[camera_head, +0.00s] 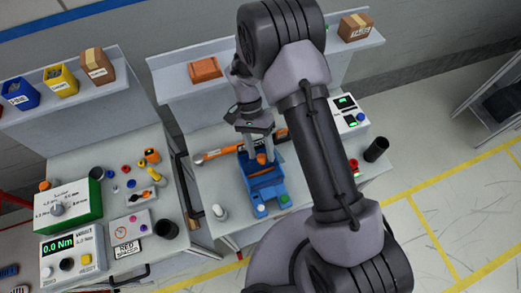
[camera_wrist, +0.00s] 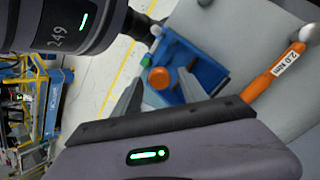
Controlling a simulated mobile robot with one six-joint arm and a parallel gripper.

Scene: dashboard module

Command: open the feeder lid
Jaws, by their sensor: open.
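The blue feeder (camera_head: 266,188) stands on the middle table, below my gripper. An orange round knob (camera_wrist: 159,77) on the feeder shows between my fingers in the wrist view; it also shows in the head view (camera_head: 261,158). My gripper (camera_wrist: 160,80) is open, with one finger on each side of the knob in the picture. I cannot tell whether the fingers touch the knob or how far above it they are. In the head view my gripper (camera_head: 259,146) hangs over the feeder's back part. The lid's edges are partly hidden by my fingers.
A control box (camera_head: 348,116) stands at the back right.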

